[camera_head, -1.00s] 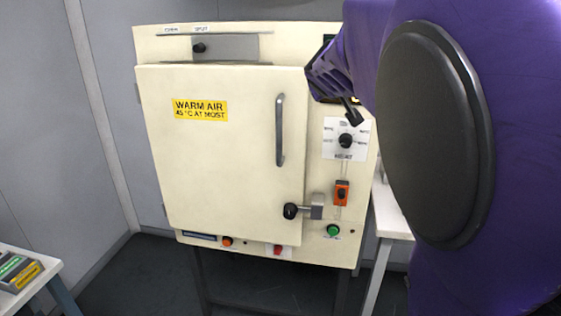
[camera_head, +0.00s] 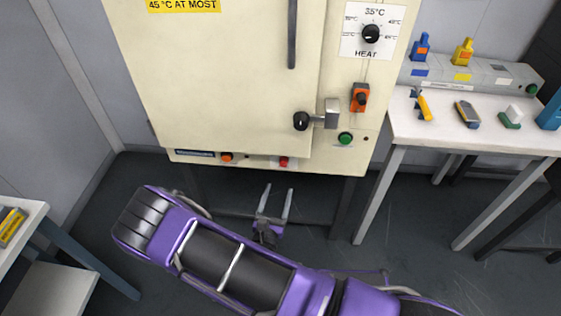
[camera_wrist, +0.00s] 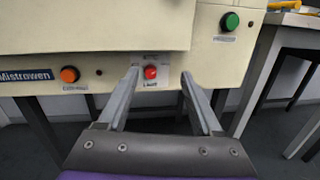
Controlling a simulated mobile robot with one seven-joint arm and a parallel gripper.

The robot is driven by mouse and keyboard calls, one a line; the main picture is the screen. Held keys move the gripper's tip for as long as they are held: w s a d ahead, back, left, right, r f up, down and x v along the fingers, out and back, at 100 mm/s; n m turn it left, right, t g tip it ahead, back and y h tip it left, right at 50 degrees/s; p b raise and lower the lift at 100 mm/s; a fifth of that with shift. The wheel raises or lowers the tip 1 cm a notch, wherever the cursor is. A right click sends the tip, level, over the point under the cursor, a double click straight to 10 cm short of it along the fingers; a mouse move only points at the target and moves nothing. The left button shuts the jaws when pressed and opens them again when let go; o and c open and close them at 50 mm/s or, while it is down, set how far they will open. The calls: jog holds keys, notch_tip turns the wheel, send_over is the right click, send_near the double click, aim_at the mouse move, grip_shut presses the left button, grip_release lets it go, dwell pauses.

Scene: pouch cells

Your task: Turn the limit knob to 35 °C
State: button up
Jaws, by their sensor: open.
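The limit knob (camera_head: 371,34) is a round black knob on a white dial plate marked HEAT, high on the right side of the cream oven front. "35°C" is printed at the top of the dial; the other marks are too small to read surely. The knob's pointer is hard to make out. My gripper (camera_head: 275,203) is low in front of the oven, below its bottom edge and well below and left of the knob. In the wrist view my gripper (camera_wrist: 160,97) is open and empty, its fingers apart below a red button (camera_wrist: 150,72). The knob is outside the wrist view.
The closed oven door has a vertical handle (camera_head: 292,35) and a black-knobbed latch (camera_head: 302,121). An orange switch (camera_head: 360,98) and green button (camera_head: 345,139) sit below the dial. A white table (camera_head: 470,138) with tools stands right; another table (camera_head: 28,222) stands left.

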aim_at(283, 164)
notch_tip(283, 164, down, 5)
jog(key=s+n+y, duration=0.2)
jog(key=s+n, duration=0.1)
jog(key=shift+g+y, duration=0.3)
jog(key=w, duration=0.5)
jog(key=w+b, duration=0.1)
jog(key=w, duration=0.5)
jog(key=w+b, duration=0.1)
jog(key=w, duration=0.5)
jog(key=shift+w+d, duration=0.15)
jog(key=shift+d, duration=0.2)
jog(key=shift+f, duration=0.1)
grip_shut()
